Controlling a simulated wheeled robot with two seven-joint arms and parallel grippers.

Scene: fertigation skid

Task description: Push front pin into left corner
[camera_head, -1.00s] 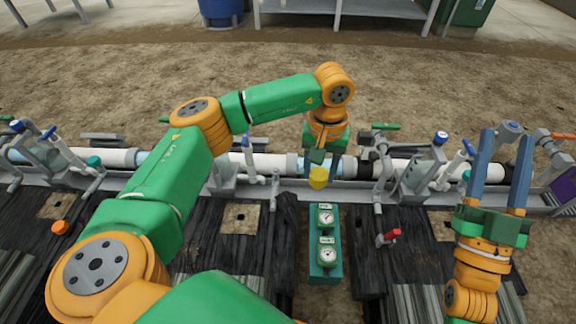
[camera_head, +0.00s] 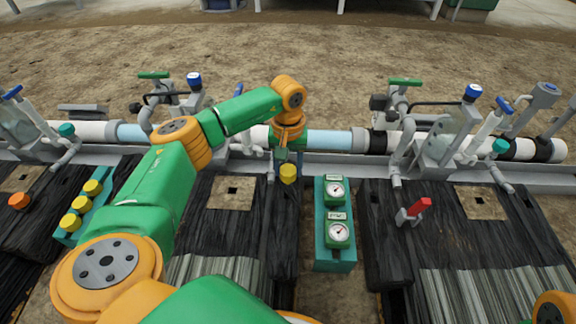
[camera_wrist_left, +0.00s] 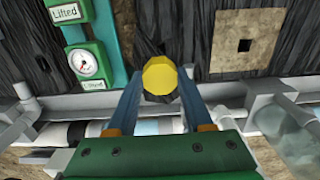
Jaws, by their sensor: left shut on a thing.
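My left gripper (camera_head: 287,160) is shut on a yellow pin (camera_head: 288,173) in the head view. The left wrist view shows the same yellow pin (camera_wrist_left: 160,75) between the two blue fingers. The pin is just right of a tan plate (camera_head: 233,203) with a dark square hole, and apart from it. That plate also shows in the left wrist view (camera_wrist_left: 225,60). Three more yellow pins stand in a teal rack (camera_head: 62,238) at the left, partly beside my arm. Which plate or corner is meant cannot be told. My right gripper is out of view.
A teal block (camera_head: 337,266) with two gauges (camera_head: 336,190) stands right of the pin. A red-handled valve (camera_head: 412,212) and another tan plate (camera_head: 480,213) lie further right. A white and blue pipe (camera_head: 335,141) with valves runs behind.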

